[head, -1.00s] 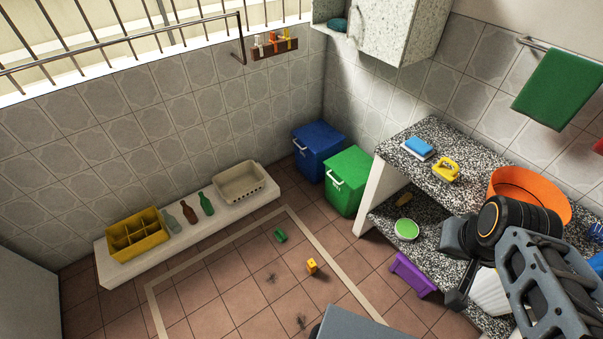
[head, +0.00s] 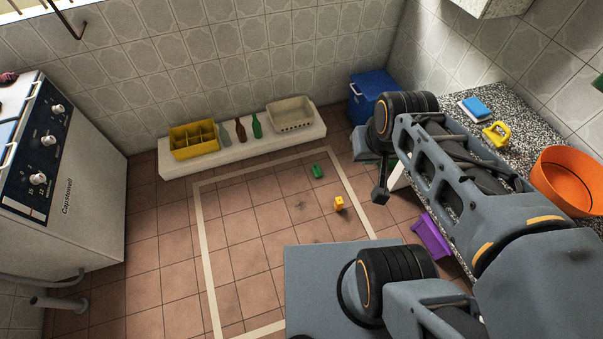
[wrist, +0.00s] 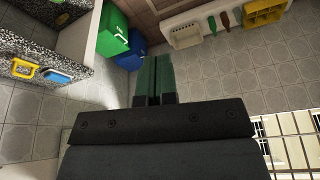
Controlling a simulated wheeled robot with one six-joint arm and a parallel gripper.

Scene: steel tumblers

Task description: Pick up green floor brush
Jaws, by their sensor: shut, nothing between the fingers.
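The green floor brush (head: 317,171) is a small green item lying on the tiled floor, inside the pale floor border, in the head view. It is too small there to make out its bristles. I cannot pick it out in the wrist view. My gripper (wrist: 154,80) shows in the wrist view with its two dark greenish fingers together, shut and empty. It is well apart from the brush. In the head view my arm reaches across the right side, in front of the counter.
A yellow item (head: 339,203) lies near the brush, beside dark smudges. A white ledge (head: 245,152) behind holds a yellow crate (head: 193,139), bottles and a beige basin (head: 291,114). A stove (head: 65,180) stands left, the counter (head: 520,125) and purple bin (head: 430,237) right.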

